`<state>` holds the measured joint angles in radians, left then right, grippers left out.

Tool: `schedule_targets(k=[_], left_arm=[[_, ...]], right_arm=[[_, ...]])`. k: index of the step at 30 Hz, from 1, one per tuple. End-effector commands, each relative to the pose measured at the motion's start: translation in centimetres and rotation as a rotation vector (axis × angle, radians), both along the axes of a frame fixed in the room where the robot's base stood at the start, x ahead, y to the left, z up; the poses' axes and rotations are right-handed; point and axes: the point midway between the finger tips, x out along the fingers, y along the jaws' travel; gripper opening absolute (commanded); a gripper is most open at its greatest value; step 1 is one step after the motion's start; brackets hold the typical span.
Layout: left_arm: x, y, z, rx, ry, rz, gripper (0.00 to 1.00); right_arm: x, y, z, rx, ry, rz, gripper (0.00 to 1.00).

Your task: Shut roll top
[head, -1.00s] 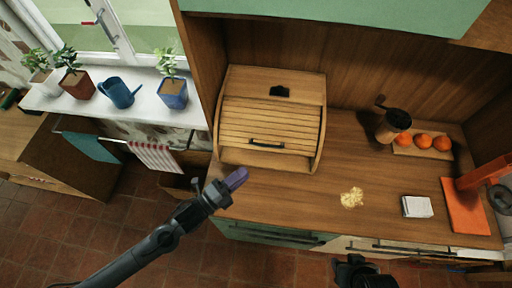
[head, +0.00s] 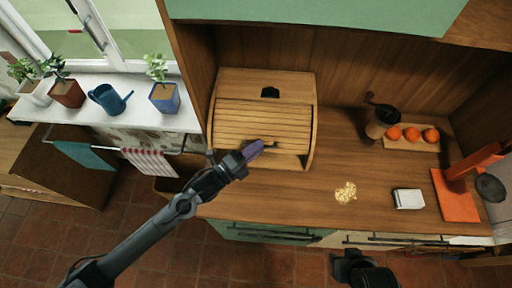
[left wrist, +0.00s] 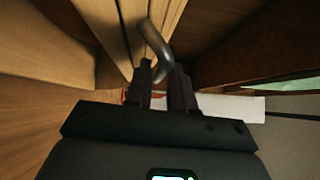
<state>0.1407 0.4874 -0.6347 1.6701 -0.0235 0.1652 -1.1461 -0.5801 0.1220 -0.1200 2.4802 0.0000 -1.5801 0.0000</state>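The wooden bread box (head: 262,82) stands on the counter against the back wall. Its slatted roll top (head: 262,120) covers most of the sloping front, with a plain wood strip below. The dark bar handle (head: 268,146) at its lower edge is partly hidden by my left gripper (head: 254,149). In the left wrist view, the curved metal handle (left wrist: 154,40) reaches between the tips of my left gripper (left wrist: 164,76). Its fingers stand apart with a gap; contact cannot be told. My right gripper (head: 345,268) is low in front of the counter, its fingers unclear.
A coffee grinder (head: 378,126) and a board with oranges (head: 412,133) stand at the back right. Crumbs (head: 346,192), a white block (head: 408,199) and an orange stand (head: 456,205) are on the counter. Plant pots and a blue watering can (head: 110,98) line the sill.

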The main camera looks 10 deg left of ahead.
Motion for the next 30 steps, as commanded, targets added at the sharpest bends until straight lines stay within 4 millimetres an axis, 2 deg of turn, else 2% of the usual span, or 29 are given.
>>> schedule_targets(k=[11, 16, 25, 30], left_arm=[[0.3, -0.3, 0.0, 0.001, 0.001, -0.001, 0.23], [0.3, -0.3, 0.0, 0.001, 0.001, 0.0, 0.0], [0.3, -0.3, -0.1, 0.001, -0.001, 0.0, 0.0], [-0.2, -0.4, -1.6, 0.005, -0.044, -0.002, 0.0]], right_arm=[[0.0, 0.2, 0.0, 0.007, 0.0, -0.004, 0.43], [0.0, 0.2, 0.0, 0.007, 0.0, -0.004, 0.43], [0.0, 0.0, -0.1, 0.001, 0.0, 0.0, 0.43], [0.0, -0.1, -1.9, -0.004, -0.002, 0.003, 0.43]])
